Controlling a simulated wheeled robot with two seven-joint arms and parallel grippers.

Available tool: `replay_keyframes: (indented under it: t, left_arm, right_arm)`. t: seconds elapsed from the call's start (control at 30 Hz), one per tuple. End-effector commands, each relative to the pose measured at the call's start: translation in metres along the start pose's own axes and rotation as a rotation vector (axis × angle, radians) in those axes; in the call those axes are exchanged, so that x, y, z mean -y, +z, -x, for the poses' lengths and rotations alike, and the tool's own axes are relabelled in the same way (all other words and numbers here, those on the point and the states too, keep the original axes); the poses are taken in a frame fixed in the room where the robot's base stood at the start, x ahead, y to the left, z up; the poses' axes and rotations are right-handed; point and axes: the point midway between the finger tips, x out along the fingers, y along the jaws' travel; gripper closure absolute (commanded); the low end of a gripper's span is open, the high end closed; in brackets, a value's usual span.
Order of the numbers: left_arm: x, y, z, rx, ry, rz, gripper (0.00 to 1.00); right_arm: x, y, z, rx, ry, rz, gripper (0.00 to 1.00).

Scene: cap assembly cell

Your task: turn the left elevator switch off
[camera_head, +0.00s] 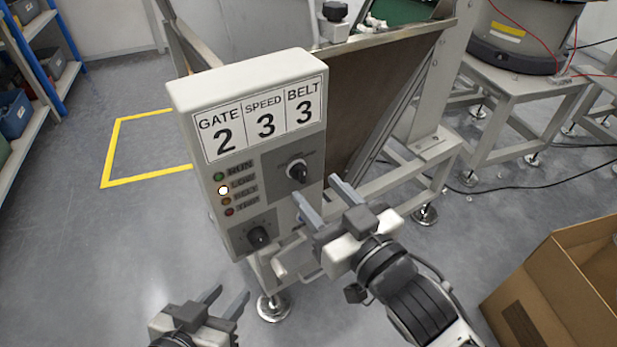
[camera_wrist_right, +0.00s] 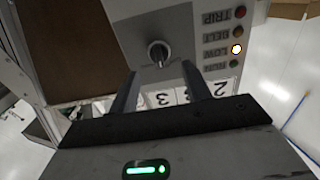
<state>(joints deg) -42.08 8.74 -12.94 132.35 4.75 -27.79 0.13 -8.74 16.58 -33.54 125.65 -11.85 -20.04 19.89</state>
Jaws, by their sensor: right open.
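A pale control box (camera_head: 180,98) stands in front of the hopper. Its upper black rotary switch (camera_head: 297,171) sits on a grey plate, and a lower black knob (camera_head: 258,237) is below left. The labels do not show which one is the left elevator switch. My right gripper (camera_head: 316,189) is open and empty, just in front of the box, right of and below the upper switch. In the right wrist view, a rotary switch (camera_wrist_right: 158,52) appears between and beyond the open fingers, apart from them. My left gripper (camera_head: 232,291) is open and empty, low in front of the box.
The box panel (camera_head: 261,119) reads gate 2, speed 3, belt 3. The LOW lamp (camera_head: 223,190) is lit. A brown hopper (camera_head: 368,90) is behind. A cardboard box (camera_head: 560,290) stands at lower right. Floor at left is clear around a yellow outline (camera_head: 112,150).

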Motion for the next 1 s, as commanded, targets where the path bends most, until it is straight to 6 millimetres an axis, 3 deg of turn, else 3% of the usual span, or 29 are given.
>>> replay_keyframes:
  t: [0.1,0.23,0.63,0.8,1.0]
  left_arm:
    - [0.001,0.002,-0.002,0.002,-0.001,-0.001,0.64]
    - [0.001,0.003,-0.003,0.002,-0.001,-0.001,0.64]
    - [0.001,0.002,-0.004,0.000,-0.002,0.001,0.64]
    - [0.001,0.001,-0.004,-0.001,-0.003,0.004,0.64]
    - [0.001,-0.001,-0.003,-0.003,-0.002,0.004,0.64]
  right_arm:
    - [0.000,-0.001,-0.021,-0.003,0.000,0.000,0.52]
    - [0.000,0.000,-0.034,0.000,0.000,0.000,0.52]
    - [0.000,0.001,-0.041,0.001,0.000,0.000,0.52]
    - [0.000,0.000,-0.041,0.001,0.000,0.000,0.96]
    - [0.000,0.000,-0.041,0.001,-0.001,0.006,0.96]
